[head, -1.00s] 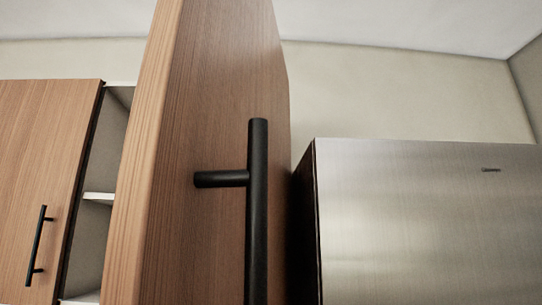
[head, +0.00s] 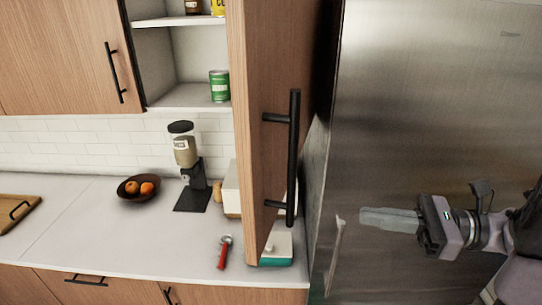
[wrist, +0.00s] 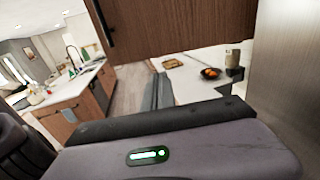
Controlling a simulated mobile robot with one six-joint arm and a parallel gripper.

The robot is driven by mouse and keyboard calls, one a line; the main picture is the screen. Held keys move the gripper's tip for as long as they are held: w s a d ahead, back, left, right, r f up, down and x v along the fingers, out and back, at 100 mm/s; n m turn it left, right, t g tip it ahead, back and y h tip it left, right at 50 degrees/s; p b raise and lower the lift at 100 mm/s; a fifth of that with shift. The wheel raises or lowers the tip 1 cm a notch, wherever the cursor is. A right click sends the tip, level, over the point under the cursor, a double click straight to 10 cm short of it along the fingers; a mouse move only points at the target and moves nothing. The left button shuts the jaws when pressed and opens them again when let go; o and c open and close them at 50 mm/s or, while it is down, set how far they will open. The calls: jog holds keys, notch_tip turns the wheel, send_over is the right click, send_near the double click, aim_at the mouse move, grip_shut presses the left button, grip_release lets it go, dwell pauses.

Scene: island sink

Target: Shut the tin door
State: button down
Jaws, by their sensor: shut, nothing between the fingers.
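The wooden cabinet door (head: 262,60) stands wide open in the head view, swung out toward me with its black bar handle (head: 294,155) facing right. Behind it on the left, the open cabinet (head: 185,60) shows white shelves with a green tin (head: 220,86) on the lower one and partly cut-off items above. My gripper (head: 364,218) is shut and empty, in front of the fridge, right of the door's handle and apart from it.
The steel fridge (head: 430,110) fills the right side, close behind my gripper. The white counter (head: 110,235) below holds a fruit bowl (head: 130,195), a coffee grinder (head: 187,150), a red-handled tool (head: 224,255) and a teal-based box (head: 276,258). A closed cabinet (head: 60,50) is at left.

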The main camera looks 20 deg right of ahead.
aim_at(283, 197)
jog(key=shift+m, duration=0.3)
jog(key=x, duration=0.9)
jog(key=w+x, duration=0.1)
jog(key=x, duration=0.4)
jog(key=shift+d+r+b, duration=0.15)
jog(key=shift+d+b, duration=0.1)
jog(key=shift+b, duration=0.1)
